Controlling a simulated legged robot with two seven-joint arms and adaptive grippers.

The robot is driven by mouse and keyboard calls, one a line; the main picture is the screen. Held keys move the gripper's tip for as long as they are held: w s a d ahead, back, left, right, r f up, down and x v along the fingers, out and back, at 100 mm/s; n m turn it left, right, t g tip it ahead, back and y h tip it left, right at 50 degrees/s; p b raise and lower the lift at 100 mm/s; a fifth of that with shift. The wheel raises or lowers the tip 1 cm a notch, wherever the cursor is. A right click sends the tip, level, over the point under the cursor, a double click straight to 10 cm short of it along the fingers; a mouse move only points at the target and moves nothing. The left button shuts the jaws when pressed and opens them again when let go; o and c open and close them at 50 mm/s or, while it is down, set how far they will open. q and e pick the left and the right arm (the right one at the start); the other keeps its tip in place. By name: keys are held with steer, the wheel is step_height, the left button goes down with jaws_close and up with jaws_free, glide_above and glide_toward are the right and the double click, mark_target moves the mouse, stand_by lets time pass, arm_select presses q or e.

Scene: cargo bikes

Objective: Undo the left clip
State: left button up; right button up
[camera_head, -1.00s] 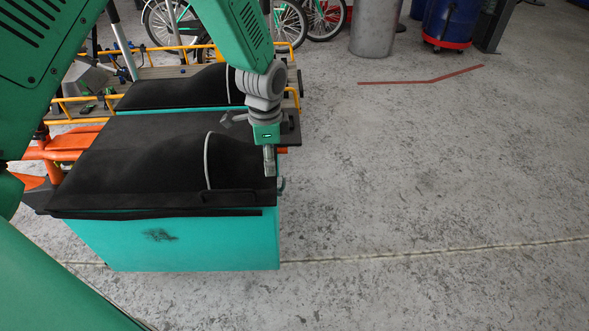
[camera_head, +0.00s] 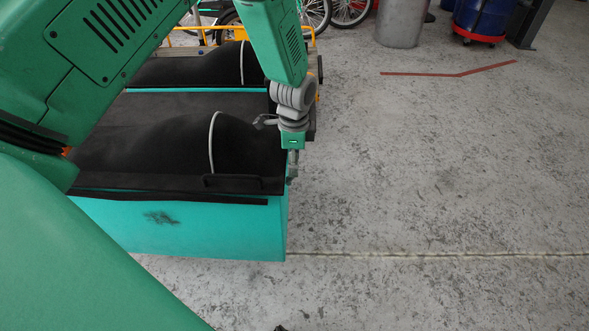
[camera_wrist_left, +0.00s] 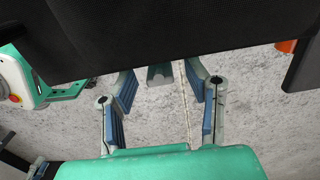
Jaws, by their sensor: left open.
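The teal cargo box (camera_head: 190,232) with its domed black cover (camera_head: 175,150) stands at left centre in the head view. My left gripper (camera_head: 293,172) points down at the box's near right corner, beside the cover's edge. In the left wrist view my left gripper (camera_wrist_left: 161,84) is open, its fingers spread below the black cover (camera_wrist_left: 150,35). A small grey piece (camera_wrist_left: 160,74) shows between the fingers; I cannot tell whether it is the clip. The left clip is not clearly visible in the head view.
A second black-covered cargo box (camera_head: 190,68) stands just behind. Bicycles (camera_head: 345,8), a grey bin (camera_head: 400,22) and a blue drum on a red base (camera_head: 485,20) are at the back. The concrete floor (camera_head: 450,170) to the right is clear, apart from a red floor strip (camera_head: 445,74).

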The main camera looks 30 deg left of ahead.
arm_select(q)
steer(key=shift+f, duration=0.85)
jaws_close()
steer(key=shift+a, duration=0.1)
